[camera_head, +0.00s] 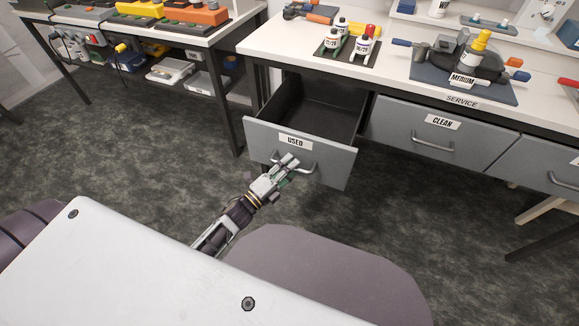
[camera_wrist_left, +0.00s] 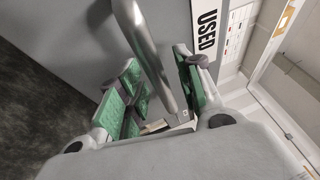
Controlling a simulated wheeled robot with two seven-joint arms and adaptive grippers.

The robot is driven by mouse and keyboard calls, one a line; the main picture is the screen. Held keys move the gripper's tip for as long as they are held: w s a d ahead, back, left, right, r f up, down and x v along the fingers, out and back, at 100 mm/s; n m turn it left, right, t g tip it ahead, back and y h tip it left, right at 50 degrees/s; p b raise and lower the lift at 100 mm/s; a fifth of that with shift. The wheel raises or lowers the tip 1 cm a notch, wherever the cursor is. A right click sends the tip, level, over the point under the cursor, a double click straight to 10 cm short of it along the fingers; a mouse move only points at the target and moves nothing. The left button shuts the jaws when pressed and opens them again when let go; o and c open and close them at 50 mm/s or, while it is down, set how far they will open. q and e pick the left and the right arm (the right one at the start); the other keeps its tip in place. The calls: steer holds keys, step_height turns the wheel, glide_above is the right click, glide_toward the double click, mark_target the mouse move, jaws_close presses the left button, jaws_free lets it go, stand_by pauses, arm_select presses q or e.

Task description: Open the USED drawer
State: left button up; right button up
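The USED drawer (camera_head: 253,137) is a grey drawer at the left end of the service bench. It is pulled well out, and its dark inside shows empty. Its label (camera_head: 294,142) also shows in the left wrist view (camera_wrist_left: 208,30). My left gripper (camera_head: 289,162) is at the drawer's front. In the left wrist view, its green-padded fingers (camera_wrist_left: 160,88) stand apart on either side of the metal handle (camera_wrist_left: 143,38), with small gaps visible beside the bar. Contact at the hidden lower part cannot be told. My right gripper is not in view.
The closed CLEAN drawer (camera_head: 398,138) is to the right. The bench top (camera_head: 262,47) holds bottles on a dark tray (camera_head: 368,53) and a device on a blue mat (camera_head: 428,90). Another table (camera_head: 107,23) stands at left. Floor (camera_head: 130,150) is clear left of the drawer.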

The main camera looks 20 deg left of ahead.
arm_select(q)
steer(key=shift+s+a, duration=0.1)
steer(key=v, duration=1.1)
steer(key=shift+s, duration=0.3)
steer(key=shift+a+f, duration=0.1)
steer(key=shift+a, duration=0.05)
steer(key=shift+n, duration=0.3)
stand_by(0.4)
